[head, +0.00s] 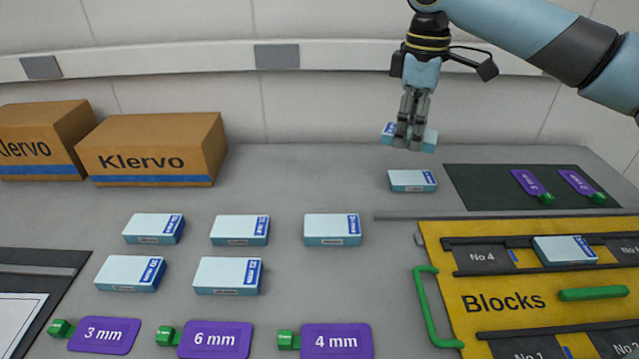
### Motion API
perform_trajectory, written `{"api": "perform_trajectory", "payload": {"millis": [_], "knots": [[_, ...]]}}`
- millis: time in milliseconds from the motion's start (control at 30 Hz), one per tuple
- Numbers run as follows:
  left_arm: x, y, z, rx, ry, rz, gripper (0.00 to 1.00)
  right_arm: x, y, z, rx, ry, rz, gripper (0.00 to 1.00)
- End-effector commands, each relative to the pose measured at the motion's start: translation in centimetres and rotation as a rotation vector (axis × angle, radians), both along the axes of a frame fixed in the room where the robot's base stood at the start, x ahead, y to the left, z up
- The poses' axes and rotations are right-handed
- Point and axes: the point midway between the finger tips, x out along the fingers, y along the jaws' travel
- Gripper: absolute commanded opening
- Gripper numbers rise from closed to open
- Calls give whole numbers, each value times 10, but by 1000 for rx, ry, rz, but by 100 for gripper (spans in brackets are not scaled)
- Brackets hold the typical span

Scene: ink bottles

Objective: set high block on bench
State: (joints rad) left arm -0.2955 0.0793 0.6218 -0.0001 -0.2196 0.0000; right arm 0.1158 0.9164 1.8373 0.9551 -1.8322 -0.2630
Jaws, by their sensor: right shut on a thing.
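My right gripper (409,143) points down from the upper right and is shut on a light blue block (429,138). It holds this block in the air, above and behind another light blue block (405,181) on the grey bench (330,200). The fingers hide the middle of the held block. More such blocks lie flat on the bench: a back row (148,228), (235,229), (328,229) and a front pair (125,272), (222,275). My left gripper is out of view.
A yellow case (445,240) marked "Blocks" at lower right holds a block (562,250). A dark mat (480,187) bears two purple tags. Purple tags (100,335), (212,340), (335,342) line the front. Klervo boxes (160,145) stand back left.

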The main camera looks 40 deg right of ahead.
Motion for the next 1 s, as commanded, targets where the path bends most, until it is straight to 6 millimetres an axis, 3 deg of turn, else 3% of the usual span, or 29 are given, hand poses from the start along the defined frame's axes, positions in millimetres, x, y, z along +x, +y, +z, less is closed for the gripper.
{"api": "perform_trajectory", "payload": {"millis": [233, 533, 733, 1000], "knots": [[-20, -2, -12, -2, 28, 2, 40, 37, 32, -29, 14, -5, -2, 12], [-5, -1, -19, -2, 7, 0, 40, 84, 67, -65, 5, -2, -2, 12], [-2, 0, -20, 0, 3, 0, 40, 91, 72, -75, 2, 0, -1, 12], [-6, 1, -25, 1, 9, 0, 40, 90, 72, -110, 1, 0, -1, 12]]}}
